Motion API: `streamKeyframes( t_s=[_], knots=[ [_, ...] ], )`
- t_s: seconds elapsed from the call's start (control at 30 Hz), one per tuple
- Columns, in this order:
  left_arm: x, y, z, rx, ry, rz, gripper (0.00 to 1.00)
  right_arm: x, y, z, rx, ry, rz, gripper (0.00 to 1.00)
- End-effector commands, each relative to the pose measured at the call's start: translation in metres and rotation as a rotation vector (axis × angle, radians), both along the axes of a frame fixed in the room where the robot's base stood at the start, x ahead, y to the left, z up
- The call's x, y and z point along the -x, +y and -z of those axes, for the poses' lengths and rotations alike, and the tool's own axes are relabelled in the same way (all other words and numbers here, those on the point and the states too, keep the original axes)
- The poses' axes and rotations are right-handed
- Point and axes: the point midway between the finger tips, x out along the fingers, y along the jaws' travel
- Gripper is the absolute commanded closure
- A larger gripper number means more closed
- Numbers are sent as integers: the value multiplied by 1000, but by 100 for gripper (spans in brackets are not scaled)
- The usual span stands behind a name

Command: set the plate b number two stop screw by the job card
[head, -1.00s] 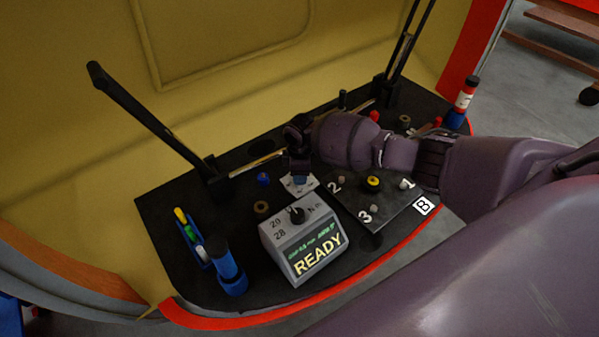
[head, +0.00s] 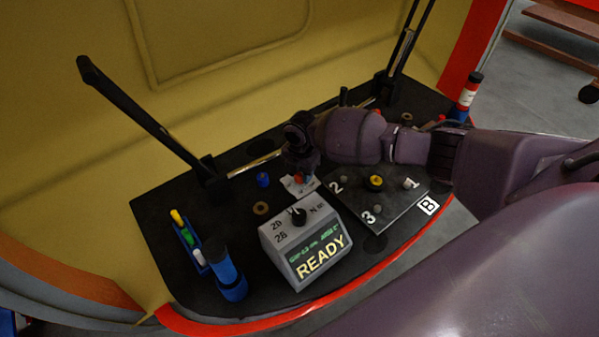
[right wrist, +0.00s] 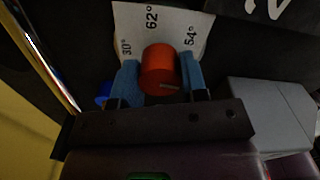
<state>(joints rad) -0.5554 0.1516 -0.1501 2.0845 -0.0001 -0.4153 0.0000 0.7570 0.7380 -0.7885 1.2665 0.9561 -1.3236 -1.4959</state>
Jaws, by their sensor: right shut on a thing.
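Plate B (head: 400,212) is a dark plate marked B, with grey screws beside the numbers 1, 2 and 3 and a yellow-and-black part near its middle. The number two screw (head: 344,177) shows just right of my right gripper, and nothing holds it. My right gripper (head: 299,172) is at a white card by the plate's left side. In the right wrist view its blue fingers are shut on an orange-red knob (right wrist: 160,68), one on each side. The white card (right wrist: 180,25) behind the knob reads 30°, 62° and 54°. My left gripper is out of view.
A grey box (head: 305,252) with a selector and a READY display stands in front of the card. A blue tray (head: 191,245), a blue cylinder (head: 226,275) and a blue ring (head: 263,180) are to the left. A red-and-white tube (head: 467,92) stands at the far right.

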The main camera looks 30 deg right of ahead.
Motion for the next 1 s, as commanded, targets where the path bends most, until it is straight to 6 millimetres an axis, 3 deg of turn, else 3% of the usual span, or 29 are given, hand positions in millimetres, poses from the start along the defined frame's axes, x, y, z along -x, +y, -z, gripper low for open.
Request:
streamKeyframes(
  t_s=[0.6,1.0],
  knots=[
    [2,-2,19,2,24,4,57,2,0,4,-2,6,-558,84],
    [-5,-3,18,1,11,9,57,2,0,2,-2,4,-759,84]
  ],
)
